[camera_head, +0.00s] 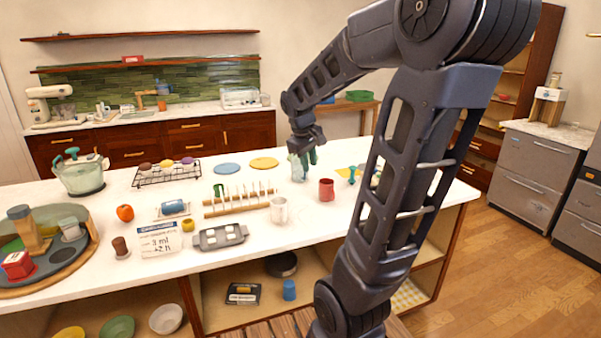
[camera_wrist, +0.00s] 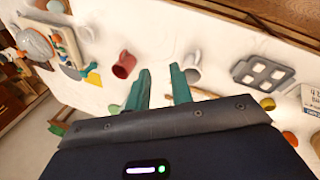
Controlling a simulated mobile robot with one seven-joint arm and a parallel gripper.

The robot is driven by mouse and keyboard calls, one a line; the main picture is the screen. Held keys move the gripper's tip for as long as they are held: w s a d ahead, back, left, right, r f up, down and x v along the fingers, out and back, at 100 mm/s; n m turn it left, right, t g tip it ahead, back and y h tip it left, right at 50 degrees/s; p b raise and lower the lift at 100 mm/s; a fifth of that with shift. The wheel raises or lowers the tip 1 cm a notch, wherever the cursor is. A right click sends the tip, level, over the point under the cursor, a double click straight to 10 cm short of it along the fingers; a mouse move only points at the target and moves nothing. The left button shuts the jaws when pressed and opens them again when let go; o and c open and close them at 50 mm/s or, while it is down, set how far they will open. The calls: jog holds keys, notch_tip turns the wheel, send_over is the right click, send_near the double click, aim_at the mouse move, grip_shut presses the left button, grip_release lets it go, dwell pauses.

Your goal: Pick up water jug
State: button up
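A clear, pale glass vessel that looks like the water jug (camera_head: 298,168) stands upright on the white counter, behind the red and grey mugs. My gripper (camera_head: 308,158) is pointed down at it, with green fingers beside or overlapping its right side. I cannot tell whether they touch. In the wrist view my gripper (camera_wrist: 160,78) shows two green fingers spread apart, with pale counter visible between the tips. I cannot make out the jug clearly there; the gripper body hides the near area.
A red mug (camera_head: 326,189) and a grey mug (camera_head: 279,210) stand close in front. A wooden peg rack (camera_head: 237,204) is to the left, with a muffin tin (camera_head: 220,236) nearer. Small items crowd the right.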

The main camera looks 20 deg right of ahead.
jog(key=w+d+f+n+g+h, duration=0.1)
jog(key=w+d+f+n+h, duration=0.3)
jog(key=w, duration=0.6)
jog(key=w+d+f+n+g+h, duration=0.1)
jog(key=w+f+n, duration=0.3)
jog(key=w, duration=0.5)
jog(key=n+t+h, duration=0.2)
jog(key=n+h, duration=0.4)
send_near(301, 170)
jog(key=s+d, duration=0.1)
jog(key=s, duration=0.3)
jog(key=shift+y, duration=0.3)
jog(key=shift+x, duration=5.65)
jog(key=shift+w, duration=0.1)
jog(key=shift+c, duration=0.2)
grip_shut()
jog(key=shift+r, duration=0.1)
